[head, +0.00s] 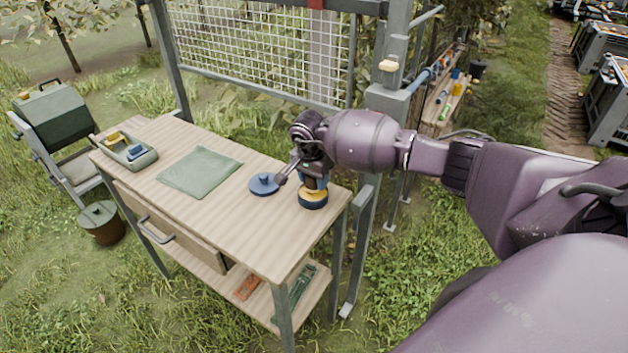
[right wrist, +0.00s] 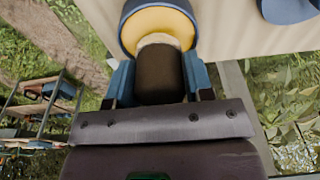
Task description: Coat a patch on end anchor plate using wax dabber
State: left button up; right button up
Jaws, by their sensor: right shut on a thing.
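My right gripper (head: 312,182) is over the right end of the wooden table, pointing down. In the right wrist view its blue fingers (right wrist: 160,84) are shut on the dark handle of the wax dabber (right wrist: 158,68). The dabber's pale head is at the yellow wax in a round blue-rimmed tin (right wrist: 160,22); I cannot tell how deep it sits. The tin (head: 313,201) stands on the table below the gripper. A grey plate-like fitting (head: 388,101) is on the post behind; I cannot tell whether it is the end anchor plate. My left gripper is not in view.
A blue lid (head: 264,184) lies left of the tin. A green cloth (head: 200,171) and a tray with yellow and blue items (head: 138,159) lie farther left on the table (head: 240,222). A mesh panel (head: 260,45) stands behind. Shelves (head: 440,100) stand beyond the post.

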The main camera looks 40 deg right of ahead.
jog(key=shift+r+p, duration=1.15)
jog(key=shift+r, duration=1.65)
jog(key=shift+n, duration=0.3)
